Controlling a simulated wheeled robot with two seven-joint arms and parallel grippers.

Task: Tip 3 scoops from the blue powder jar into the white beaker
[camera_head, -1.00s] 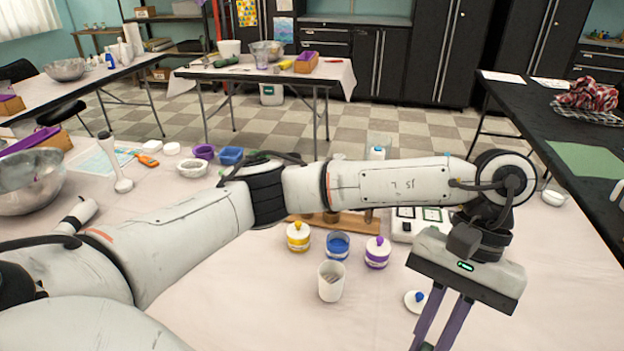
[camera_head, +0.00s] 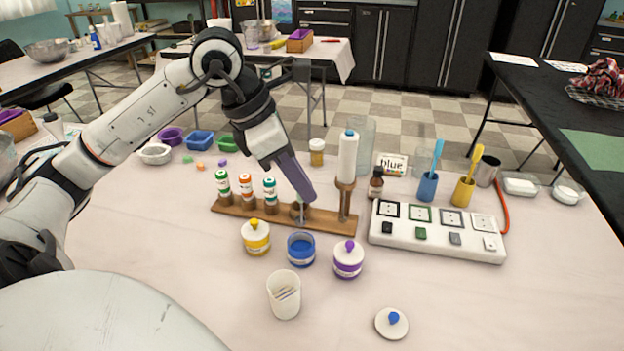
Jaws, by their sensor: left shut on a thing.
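The blue powder jar (camera_head: 301,250) stands open on the table, with blue powder inside. Its likely lid, white with a blue knob (camera_head: 392,323), lies at the front right. The white beaker (camera_head: 284,296) stands upright in front of the jar; a few thin marks or sticks show inside its mouth. My left gripper (camera_head: 307,197) points down at the wooden rack (camera_head: 326,222), behind the blue jar. It is shut on a small metallic thing (camera_head: 299,213), perhaps a scoop, at the rack; the fingers hide most of it. My right gripper is out of view.
A yellow jar (camera_head: 256,238) and a purple jar (camera_head: 348,259), both lidded, flank the blue jar. A white panel (camera_head: 436,240) lies to the right. The table's front is mostly clear.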

